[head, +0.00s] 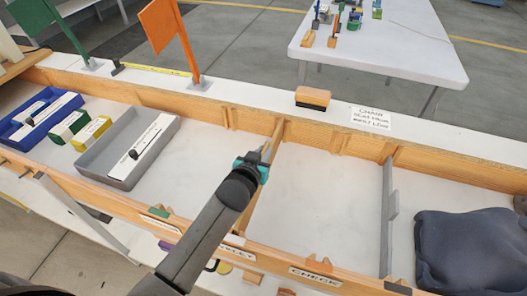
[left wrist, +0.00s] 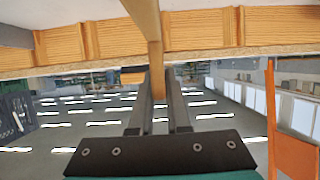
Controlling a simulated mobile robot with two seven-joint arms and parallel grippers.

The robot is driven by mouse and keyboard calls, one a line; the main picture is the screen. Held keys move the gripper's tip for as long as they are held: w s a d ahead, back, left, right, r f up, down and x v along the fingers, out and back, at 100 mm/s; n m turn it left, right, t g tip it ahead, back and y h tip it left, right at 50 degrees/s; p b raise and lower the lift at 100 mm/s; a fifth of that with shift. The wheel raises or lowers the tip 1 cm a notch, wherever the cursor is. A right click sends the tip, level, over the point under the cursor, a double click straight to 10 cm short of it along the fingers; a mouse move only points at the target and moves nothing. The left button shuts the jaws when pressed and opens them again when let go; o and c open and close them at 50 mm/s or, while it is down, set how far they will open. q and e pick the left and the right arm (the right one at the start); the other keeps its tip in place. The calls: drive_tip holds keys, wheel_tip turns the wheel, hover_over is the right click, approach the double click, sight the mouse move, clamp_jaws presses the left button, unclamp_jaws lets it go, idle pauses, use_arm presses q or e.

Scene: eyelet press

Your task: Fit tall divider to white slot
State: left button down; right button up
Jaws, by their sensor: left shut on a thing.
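My left gripper (head: 264,158) is shut on a tan wooden divider (head: 275,137), which stands across the long wooden tray (head: 470,178). In the left wrist view the divider (left wrist: 145,18) runs down between the two dark fingers (left wrist: 158,100). Its far end is close to a pair of wooden guides on the tray's back wall; I cannot tell whether it is seated in them. My arm hides part of its near end. A grey divider (head: 387,215) stands across the tray further right. I cannot tell which slot is the white one. My right gripper is not in view.
A grey bin (head: 107,168), green and yellow boxes and a blue bin (head: 20,134) fill the tray's left. A dark cushion-like bundle (head: 470,250) lies at right. A brush-like block (head: 313,97), a written card (head: 371,117) and orange and green flags line the back ledge.

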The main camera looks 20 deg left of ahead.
use_arm(q)
drive_tip(key=shift+f+b, duration=1.1)
drive_tip(key=shift+f, duration=0.35)
drive_tip(key=c, duration=0.9)
unclamp_jaws()
drive_tip(key=shift+o, duration=0.5)
drive_tip(key=shift+f, duration=0.1)
drive_tip(key=shift+r+p, duration=2.6)
drive_tip(key=shift+p, duration=0.2)
drive_tip(key=shift+s+f, duration=0.1)
